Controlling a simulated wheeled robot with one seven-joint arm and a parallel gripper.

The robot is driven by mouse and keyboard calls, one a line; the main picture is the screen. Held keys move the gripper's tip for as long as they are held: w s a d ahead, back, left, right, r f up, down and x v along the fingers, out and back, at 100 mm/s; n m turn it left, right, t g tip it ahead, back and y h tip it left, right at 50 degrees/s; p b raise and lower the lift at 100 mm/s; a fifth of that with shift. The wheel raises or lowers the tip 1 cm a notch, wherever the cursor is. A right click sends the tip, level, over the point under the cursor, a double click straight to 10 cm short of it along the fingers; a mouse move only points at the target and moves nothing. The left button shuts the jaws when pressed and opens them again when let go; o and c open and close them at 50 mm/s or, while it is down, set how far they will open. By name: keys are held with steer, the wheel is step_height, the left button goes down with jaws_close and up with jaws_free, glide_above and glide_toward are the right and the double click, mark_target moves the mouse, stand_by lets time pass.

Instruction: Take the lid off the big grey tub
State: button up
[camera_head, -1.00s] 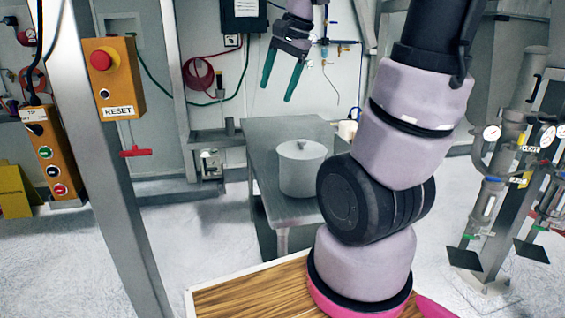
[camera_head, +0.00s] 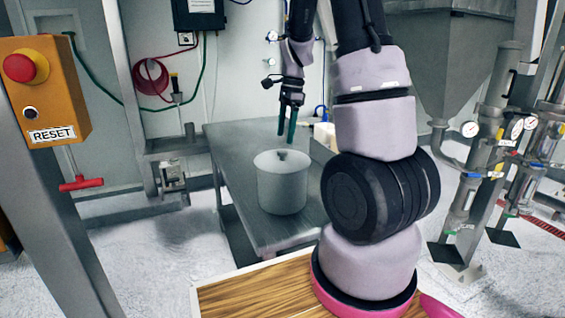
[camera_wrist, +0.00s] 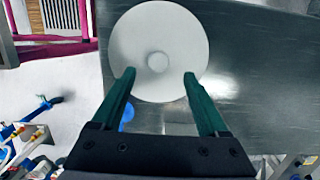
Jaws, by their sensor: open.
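The big grey tub (camera_head: 282,190) stands upright on the metal table. Its round lid (camera_head: 268,160) is on top, with a small knob (camera_head: 282,155) in the middle. In the wrist view the lid (camera_wrist: 180,30) shows from above as a pale disc, with the knob (camera_wrist: 157,62) at its centre. My gripper (camera_head: 286,132) is open and empty, pointing down above the lid, apart from the knob. In the wrist view its two green fingers (camera_wrist: 158,75) appear on either side of the knob's line, their tips over the lid's near part.
The metal table (camera_head: 235,145) has bare room left of and behind the tub. A small whitish object (camera_head: 324,133) stands behind, near my arm. A post with an orange reset box (camera_head: 45,95) is at the left. Pipes with gauges (camera_head: 490,140) stand at the right.

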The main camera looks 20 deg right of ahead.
mark_target(282, 150)
steer(key=f, duration=0.3)
steer(key=a+f, duration=0.1)
steer(key=f, duration=0.1)
steer(key=shift+s, duration=0.1)
jaws_close()
